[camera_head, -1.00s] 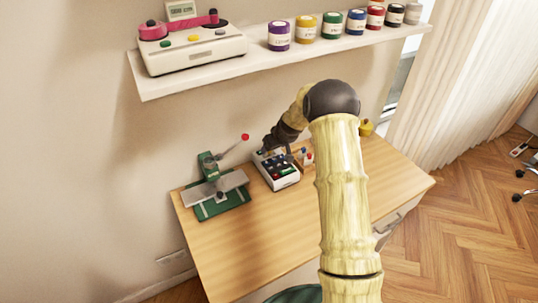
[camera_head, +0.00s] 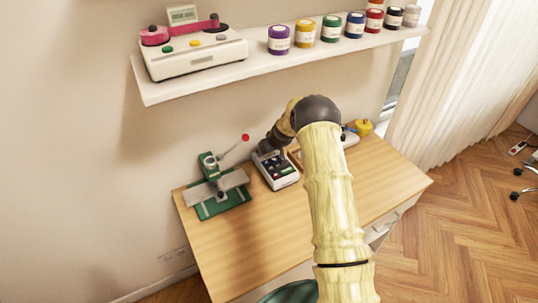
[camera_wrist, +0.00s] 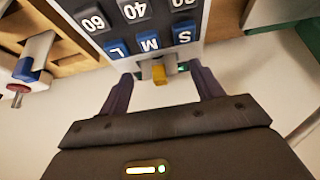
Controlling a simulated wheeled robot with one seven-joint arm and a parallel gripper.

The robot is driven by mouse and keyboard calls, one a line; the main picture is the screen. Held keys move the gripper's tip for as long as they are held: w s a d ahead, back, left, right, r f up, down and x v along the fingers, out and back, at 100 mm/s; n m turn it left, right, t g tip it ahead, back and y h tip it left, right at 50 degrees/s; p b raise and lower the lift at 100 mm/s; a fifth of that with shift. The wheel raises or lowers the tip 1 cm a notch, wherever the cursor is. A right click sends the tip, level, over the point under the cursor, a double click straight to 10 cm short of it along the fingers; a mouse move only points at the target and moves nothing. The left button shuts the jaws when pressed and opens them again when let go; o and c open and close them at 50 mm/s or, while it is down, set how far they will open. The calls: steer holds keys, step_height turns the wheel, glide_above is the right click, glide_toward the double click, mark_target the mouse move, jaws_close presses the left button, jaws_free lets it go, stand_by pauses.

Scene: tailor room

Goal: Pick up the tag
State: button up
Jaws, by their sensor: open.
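A small yellow piece (camera_wrist: 160,74), which looks like the tag, sticks out at the edge of the keyed device (camera_wrist: 160,48) in the wrist view. My gripper (camera_wrist: 163,80) is open, with one finger on each side of the yellow piece and a gap to both. In the head view the device (camera_head: 283,178) stands on the desk near the wall, with dark and blue keys on top. My gripper (camera_head: 264,150) is at its back end there, and the yellow piece cannot be made out in that view.
A green press (camera_head: 222,205) with a red-knobbed lever stands left of the device. A wooden holder (camera_wrist: 60,55) is on the other side. A shelf (camera_head: 200,82) with jars hangs above. The front of the desk (camera_head: 250,235) is clear.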

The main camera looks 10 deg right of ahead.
steer(key=c, duration=1.1)
steer(key=shift+c, duration=0.2)
step_height(320, 180, up, 10)
steer(key=b, duration=0.2)
